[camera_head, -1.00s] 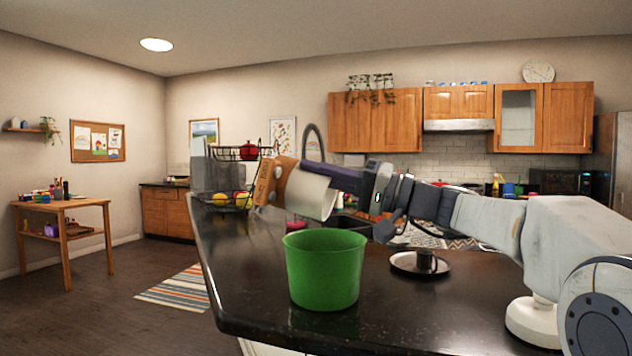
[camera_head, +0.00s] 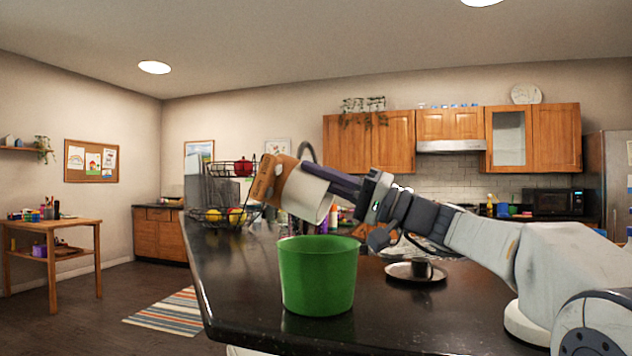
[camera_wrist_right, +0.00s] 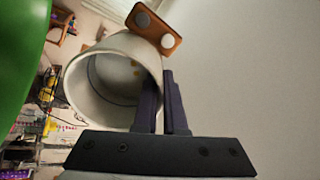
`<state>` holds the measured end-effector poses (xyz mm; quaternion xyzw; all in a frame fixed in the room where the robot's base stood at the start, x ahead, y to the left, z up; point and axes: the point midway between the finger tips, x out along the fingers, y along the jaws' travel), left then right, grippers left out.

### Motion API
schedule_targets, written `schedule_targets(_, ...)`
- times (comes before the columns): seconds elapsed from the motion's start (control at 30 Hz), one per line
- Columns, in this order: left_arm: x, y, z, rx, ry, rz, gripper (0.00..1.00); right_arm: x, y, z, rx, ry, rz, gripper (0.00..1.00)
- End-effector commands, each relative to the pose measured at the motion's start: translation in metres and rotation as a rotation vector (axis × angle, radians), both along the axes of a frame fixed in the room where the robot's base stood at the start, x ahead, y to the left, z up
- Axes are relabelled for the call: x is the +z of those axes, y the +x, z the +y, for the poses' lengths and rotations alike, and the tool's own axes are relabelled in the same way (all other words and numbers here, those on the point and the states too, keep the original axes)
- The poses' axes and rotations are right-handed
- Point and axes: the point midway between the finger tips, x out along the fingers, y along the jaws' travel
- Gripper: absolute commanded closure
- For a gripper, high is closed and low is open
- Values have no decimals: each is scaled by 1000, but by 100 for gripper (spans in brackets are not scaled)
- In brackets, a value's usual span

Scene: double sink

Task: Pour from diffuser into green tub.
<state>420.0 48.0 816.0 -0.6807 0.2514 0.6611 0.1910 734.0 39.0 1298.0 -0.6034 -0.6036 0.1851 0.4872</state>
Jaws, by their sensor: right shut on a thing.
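The diffuser (camera_head: 303,193) is a pale cylinder with an orange-brown piece (camera_head: 270,180) at its far end. My right gripper (camera_head: 335,182) is shut on it and holds it tilted above the green tub. In the right wrist view the diffuser (camera_wrist_right: 88,75) shows its open mouth, with small orange-brown spots inside, next to my dark fingers (camera_wrist_right: 164,105). The green tub (camera_head: 318,280) stands upright on the dark counter, below the diffuser. Its inside is mostly hidden. My left gripper is out of view.
The dark counter (camera_head: 240,290) has free room left of the tub. A round metal stand (camera_head: 415,271) sits right of the tub, under my right arm. A wire fruit basket (camera_head: 225,213) stands farther back at the left.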

Motion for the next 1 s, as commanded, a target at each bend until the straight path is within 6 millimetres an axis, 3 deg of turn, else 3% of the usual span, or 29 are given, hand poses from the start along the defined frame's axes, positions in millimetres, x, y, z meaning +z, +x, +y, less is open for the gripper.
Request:
schedule_targets(0.57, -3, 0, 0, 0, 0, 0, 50, 1, -1, -1, 0, 11, -5, 100)
schedule_targets(1.0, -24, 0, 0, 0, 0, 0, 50, -2, 1, -8, -4, 75, -17, 100)
